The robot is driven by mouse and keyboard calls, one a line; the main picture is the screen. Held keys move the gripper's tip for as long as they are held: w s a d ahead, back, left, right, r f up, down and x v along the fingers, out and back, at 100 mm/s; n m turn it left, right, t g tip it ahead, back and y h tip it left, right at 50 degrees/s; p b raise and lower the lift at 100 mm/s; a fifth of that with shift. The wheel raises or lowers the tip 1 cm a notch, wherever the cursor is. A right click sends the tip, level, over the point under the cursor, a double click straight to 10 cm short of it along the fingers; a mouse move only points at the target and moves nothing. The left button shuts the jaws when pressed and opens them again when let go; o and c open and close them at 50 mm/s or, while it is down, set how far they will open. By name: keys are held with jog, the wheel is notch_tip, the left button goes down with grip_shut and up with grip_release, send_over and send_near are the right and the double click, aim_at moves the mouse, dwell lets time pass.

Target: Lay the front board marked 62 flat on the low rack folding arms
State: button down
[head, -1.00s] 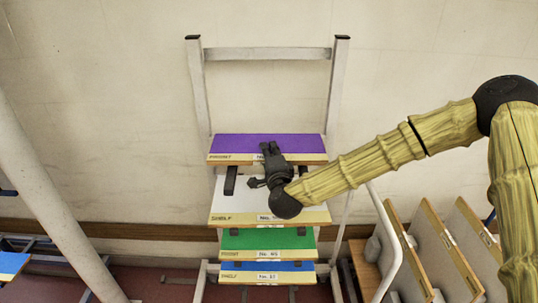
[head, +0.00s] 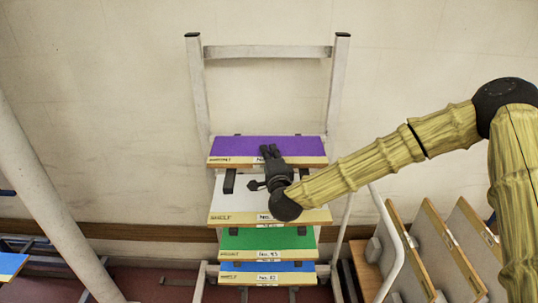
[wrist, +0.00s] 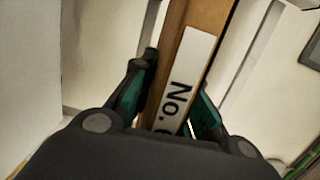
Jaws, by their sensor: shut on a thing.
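My gripper (head: 269,152) is shut on the front edge of a purple-topped board (head: 228,146), near its middle. The board lies about level at the top of the rack (head: 198,90), over black folding arms (head: 229,181) that stick out in front of it. I cannot tell whether the board touches the arms. In the wrist view the fingers clasp the board's wooden edge (wrist: 165,80), with a white label (wrist: 184,82) reading "No. 6"; the last digit is hidden. The head view hides most of that label behind my gripper.
Below it on the rack are a white board (head: 226,204), a green board (head: 240,239) and a blue board (head: 240,267). Several boards (head: 433,249) stand on edge at the lower right, beside a white curved rail (head: 398,250). A thick pale post (head: 50,190) slants at left.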

jog(key=shift+f+b, duration=0.4)
jog(key=shift+f, duration=0.05)
jog(key=c, duration=1.3)
grip_release()
jog(key=shift+f, duration=0.1)
jog(key=shift+s, duration=0.15)
jog(key=s, duration=0.3)
jog(key=s+d, duration=0.1)
jog(key=s, duration=0.3)
jog(key=s+d, duration=0.1)
jog(key=s, duration=0.3)
jog(key=shift+s+d, duration=0.1)
jog(key=shift+s, duration=0.15)
